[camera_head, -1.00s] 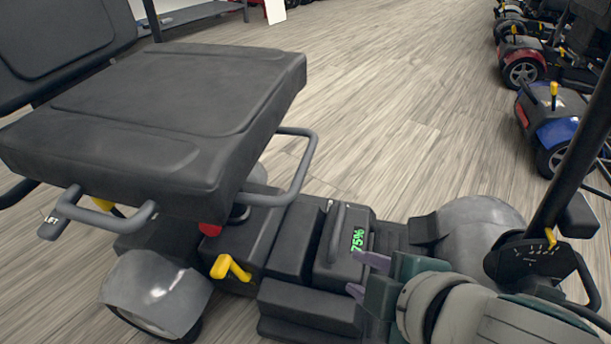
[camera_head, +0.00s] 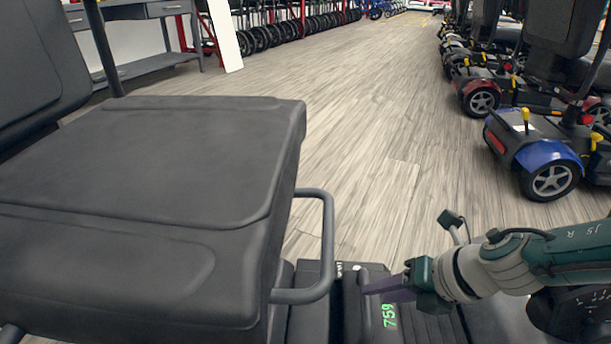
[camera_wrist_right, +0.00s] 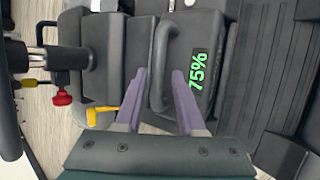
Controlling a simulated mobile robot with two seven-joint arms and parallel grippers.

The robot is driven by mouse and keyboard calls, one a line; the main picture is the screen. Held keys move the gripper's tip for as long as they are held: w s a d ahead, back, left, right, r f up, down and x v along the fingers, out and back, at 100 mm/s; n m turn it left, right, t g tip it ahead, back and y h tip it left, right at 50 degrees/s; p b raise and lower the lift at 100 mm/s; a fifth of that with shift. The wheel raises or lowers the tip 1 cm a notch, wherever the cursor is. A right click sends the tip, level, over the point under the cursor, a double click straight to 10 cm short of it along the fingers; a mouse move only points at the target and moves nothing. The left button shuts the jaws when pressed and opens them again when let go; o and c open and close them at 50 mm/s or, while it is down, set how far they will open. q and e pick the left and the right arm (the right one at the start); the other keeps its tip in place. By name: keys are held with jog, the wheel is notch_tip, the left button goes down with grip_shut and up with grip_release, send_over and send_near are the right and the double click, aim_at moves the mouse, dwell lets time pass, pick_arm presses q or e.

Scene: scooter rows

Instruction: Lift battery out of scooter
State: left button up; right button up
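The battery is a dark box with a green 75% readout and a grey carry handle. In the head view the battery (camera_head: 376,270) sits in the scooter beside the seat, partly behind my right gripper. In the right wrist view the battery (camera_wrist_right: 204,28) fills the upper middle, with its handle (camera_wrist_right: 161,50) standing up from the top. My right gripper (camera_head: 370,288) is open, its purple fingers pointing at the handle. In the right wrist view the fingers (camera_wrist_right: 159,76) are apart, one on each side of the handle's lower end. Contact cannot be told. My left gripper is out of view.
The scooter's wide seat (camera_head: 160,170) and its grey armrest loop (camera_head: 322,245) stand close to the left of the battery. A yellow lever (camera_wrist_right: 98,113) and a red knob (camera_wrist_right: 62,97) are nearby. Other scooters (camera_head: 540,150) line the right; the floor between is clear.

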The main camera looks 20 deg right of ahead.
aim_at(370, 297)
jog(key=b+x, duration=0.4)
jog(key=shift+a+f, duration=0.2)
jog(key=shift+f, duration=0.25)
jog(key=shift+w+a, duration=0.1)
jog(key=shift+w, duration=0.15)
grip_shut()
dwell(0.8)
jog(key=shift+r, duration=0.1)
